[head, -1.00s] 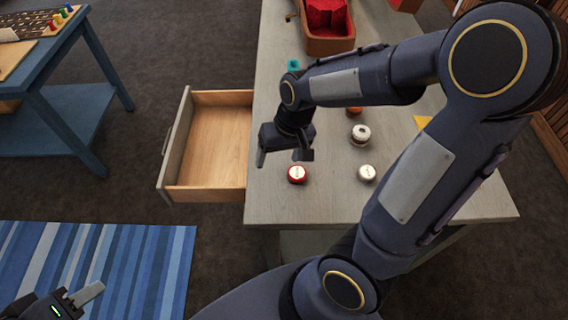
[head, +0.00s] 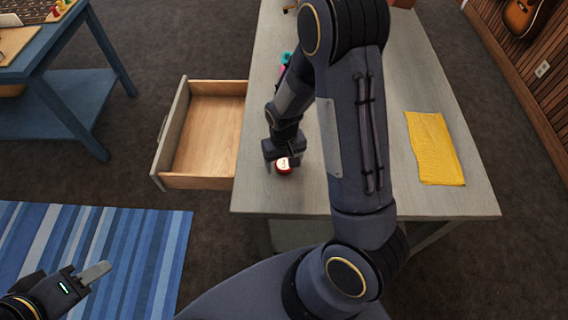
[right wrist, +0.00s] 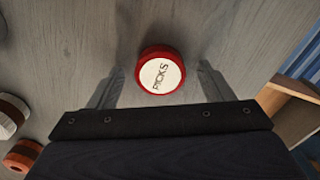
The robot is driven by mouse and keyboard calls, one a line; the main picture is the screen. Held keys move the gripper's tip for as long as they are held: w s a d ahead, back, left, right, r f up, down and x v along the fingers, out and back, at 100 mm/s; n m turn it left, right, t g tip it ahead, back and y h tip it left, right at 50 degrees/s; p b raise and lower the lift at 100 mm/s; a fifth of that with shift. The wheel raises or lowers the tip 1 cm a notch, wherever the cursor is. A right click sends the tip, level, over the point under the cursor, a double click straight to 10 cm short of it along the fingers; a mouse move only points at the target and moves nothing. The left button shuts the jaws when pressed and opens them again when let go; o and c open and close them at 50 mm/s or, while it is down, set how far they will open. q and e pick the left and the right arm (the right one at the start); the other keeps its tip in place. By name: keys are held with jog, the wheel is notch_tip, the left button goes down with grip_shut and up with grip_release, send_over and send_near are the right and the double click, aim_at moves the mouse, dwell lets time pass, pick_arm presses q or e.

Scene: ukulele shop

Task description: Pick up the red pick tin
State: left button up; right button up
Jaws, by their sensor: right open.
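The red pick tin (head: 283,167) is a small round tin with a red side and a white lid. It stands on the grey table near its left front edge. In the right wrist view the tin (right wrist: 161,76) shows "PICKS" on its lid. My right gripper (head: 282,163) is open above the tin. In the right wrist view its two fingers (right wrist: 160,84) stand one on each side of the tin, with a gap on both sides. My left gripper (head: 84,284) is away from the table at the lower left, over the floor; only part of it shows.
An open, empty drawer (head: 208,135) sticks out from the table's left side. A yellow cloth (head: 434,148) lies at the right of the tabletop. My right arm hides the middle of the table.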

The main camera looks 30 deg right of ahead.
jog(key=shift+f, duration=0.1)
jog(key=c, duration=1.1)
jog(key=shift+o, duration=0.2)
